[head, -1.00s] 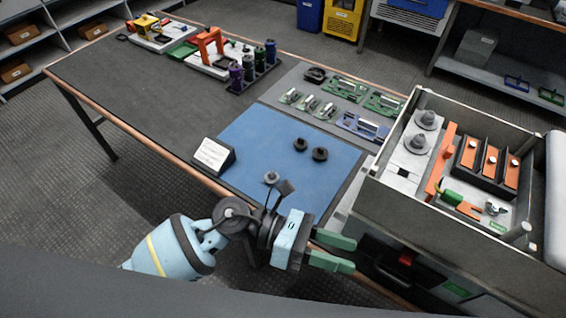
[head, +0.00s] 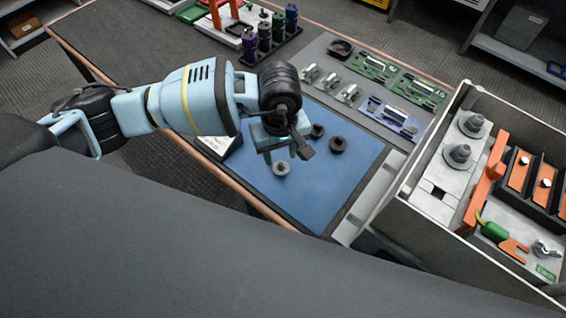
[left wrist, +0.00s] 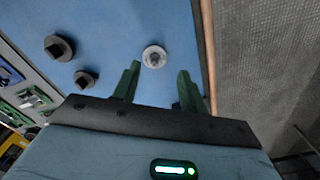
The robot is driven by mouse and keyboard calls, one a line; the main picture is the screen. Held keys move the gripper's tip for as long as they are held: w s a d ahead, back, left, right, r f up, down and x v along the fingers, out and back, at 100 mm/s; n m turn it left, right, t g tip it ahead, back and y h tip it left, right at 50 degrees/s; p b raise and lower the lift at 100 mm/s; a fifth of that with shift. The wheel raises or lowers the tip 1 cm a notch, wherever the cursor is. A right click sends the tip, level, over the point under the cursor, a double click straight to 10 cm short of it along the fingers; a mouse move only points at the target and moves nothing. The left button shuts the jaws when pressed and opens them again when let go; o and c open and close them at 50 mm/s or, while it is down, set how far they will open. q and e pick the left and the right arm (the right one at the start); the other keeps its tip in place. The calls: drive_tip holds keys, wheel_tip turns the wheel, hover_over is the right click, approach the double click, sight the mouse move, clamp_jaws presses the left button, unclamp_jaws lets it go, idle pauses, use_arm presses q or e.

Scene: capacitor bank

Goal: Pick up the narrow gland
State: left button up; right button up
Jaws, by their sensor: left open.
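Three small round fittings lie on the blue mat (head: 318,196). One is a pale grey flanged piece (head: 281,168); the others are a smaller dark piece (head: 317,131) and a larger dark piece (head: 338,144). I cannot tell for sure which is the narrow gland. My left gripper (head: 280,153) is over the mat, beside the grey piece in the head view. In the left wrist view the open fingers (left wrist: 159,70) point toward the grey piece (left wrist: 154,56), which shows beyond and between the tips. The dark pieces (left wrist: 60,46) lie outside the fingers. My right gripper is not in view.
A walled grey enclosure (head: 405,200) with two grey bushings (head: 458,154) stands at the right. Green circuit boards (head: 372,65) lie behind the mat, and several dark cylinders (head: 265,38) stand in a rack. A small sign (head: 218,146) stands partly behind my left arm.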

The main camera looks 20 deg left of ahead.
sight(282, 164)
use_arm(q)
wheel_tip(282, 164, down, 2)
drive_tip(key=shift+f, duration=0.2)
drive_tip(key=shift+w+a+f, duration=0.1)
drive_tip(key=shift+w+f, duration=0.1)
drive_tip(key=shift+f, duration=0.7)
drive_tip(key=shift+w+d+f, duration=0.1)
drive_tip(key=shift+w+f, duration=0.15)
drive_tip(key=shift+f, duration=0.6)
drive_tip(key=shift+w+a+f, duration=0.1)
drive_tip(key=shift+w+f, duration=0.1)
drive_tip(key=shift+f, duration=0.7)
drive_tip(key=c, duration=0.6)
